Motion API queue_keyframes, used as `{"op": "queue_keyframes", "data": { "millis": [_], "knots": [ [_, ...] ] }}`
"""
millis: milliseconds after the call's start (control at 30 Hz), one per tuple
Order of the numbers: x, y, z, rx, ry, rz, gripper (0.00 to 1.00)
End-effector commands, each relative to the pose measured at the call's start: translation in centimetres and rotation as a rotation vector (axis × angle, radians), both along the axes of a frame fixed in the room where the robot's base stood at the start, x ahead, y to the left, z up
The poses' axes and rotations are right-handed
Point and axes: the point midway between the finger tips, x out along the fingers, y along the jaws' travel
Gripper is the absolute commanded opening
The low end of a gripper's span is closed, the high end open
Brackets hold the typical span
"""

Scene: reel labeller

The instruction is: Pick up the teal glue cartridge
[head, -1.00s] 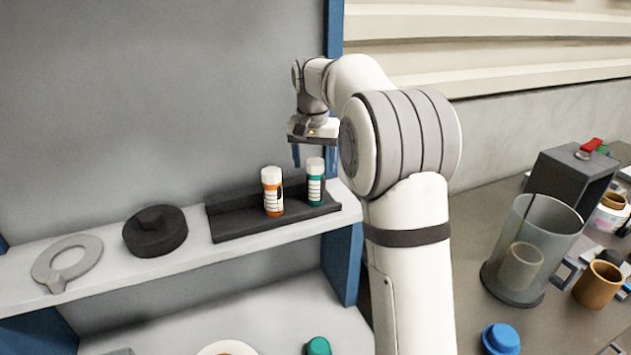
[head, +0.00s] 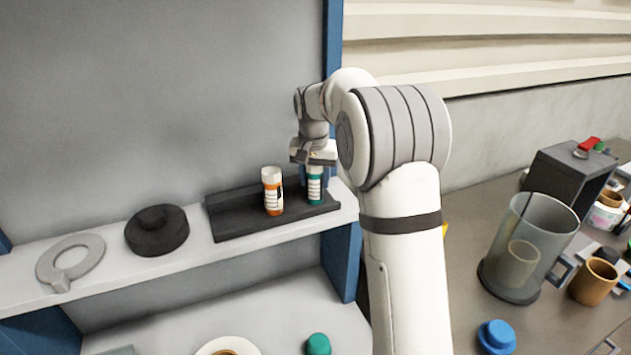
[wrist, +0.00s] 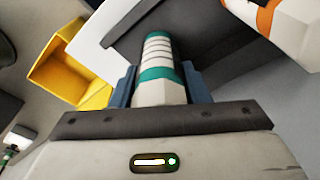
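The teal glue cartridge (head: 315,190) stands upright at the right end of a black tray on the shelf. It is white-topped with a teal and white striped body. In the wrist view the cartridge (wrist: 157,55) lies between my two blue fingers, one on each side. My gripper (head: 315,178) is lowered over its upper part. The fingers are very close to its sides; I cannot tell whether they press on it. In the head view the fingers partly hide its top.
An orange cartridge (head: 272,192) with a white cap stands close by on the left in the same black tray (head: 235,222). A blue shelf post (head: 340,262) is close on the right. A black round part (head: 157,232) and a grey ring (head: 70,262) lie farther left.

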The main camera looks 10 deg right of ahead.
Motion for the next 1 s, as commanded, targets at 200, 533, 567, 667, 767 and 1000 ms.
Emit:
{"op": "queue_keyframes", "data": {
  "millis": [200,533,567,667,767,1000],
  "knots": [
    [0.0,0.0,0.0,0.0,0.0,0.0,0.22],
    [0.0,0.0,0.1,0.001,-0.001,0.0,0.13],
    [0.0,0.0,0.2,0.001,-0.001,0.0,0.13],
    [0.1,0.0,1.1,0.0,-0.004,0.0,0.13],
    [0.1,0.0,2.8,0.0,-0.005,0.0,0.13],
    [0.1,0.0,7.6,0.0,-0.005,0.0,0.13]
  ]
}}
